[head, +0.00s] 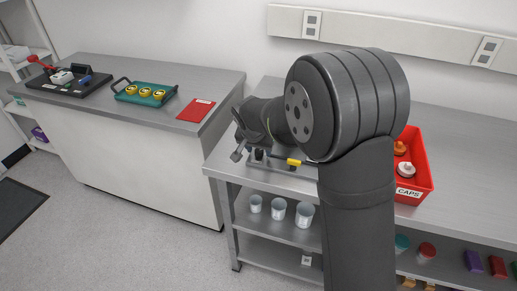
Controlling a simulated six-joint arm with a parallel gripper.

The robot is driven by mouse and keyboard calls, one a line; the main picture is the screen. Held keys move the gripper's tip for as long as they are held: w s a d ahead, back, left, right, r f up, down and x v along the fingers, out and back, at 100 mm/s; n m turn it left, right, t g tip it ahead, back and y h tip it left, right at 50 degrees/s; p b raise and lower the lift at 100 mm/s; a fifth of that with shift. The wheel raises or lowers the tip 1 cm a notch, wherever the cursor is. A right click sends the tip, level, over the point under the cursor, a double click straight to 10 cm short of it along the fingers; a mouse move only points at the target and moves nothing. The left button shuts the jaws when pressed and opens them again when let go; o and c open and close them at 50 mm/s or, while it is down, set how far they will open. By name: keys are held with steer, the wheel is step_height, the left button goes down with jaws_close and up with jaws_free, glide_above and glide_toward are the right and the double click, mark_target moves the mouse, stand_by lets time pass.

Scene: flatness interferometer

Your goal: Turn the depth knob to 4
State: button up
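My gripper (249,151) is low over the front left corner of the right-hand bench, at a grey fixture (285,167) with a yellow part (294,162). A finger shows at its left side. A small dark part (259,154) sits by the fingers; I cannot tell if it is a knob or if the gripper touches it. Whether the gripper is open or shut does not show. My arm hides the fixture's right side and much of the bench behind it. No depth knob or scale number can be made out.
A red bin (415,190) labelled CAPS stands right of my arm. The left bench holds a teal tray (128,97) with yellow-topped items, a red folder (196,110) and a black board (68,90). Cups (278,209) stand on the shelf below. A gap separates the benches.

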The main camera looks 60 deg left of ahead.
steer(key=v, duration=1.7)
steer(key=shift+r, duration=0.2)
steer(key=shift+f, duration=0.1)
steer(key=x, duration=1.7)
steer(key=shift+f, duration=0.1)
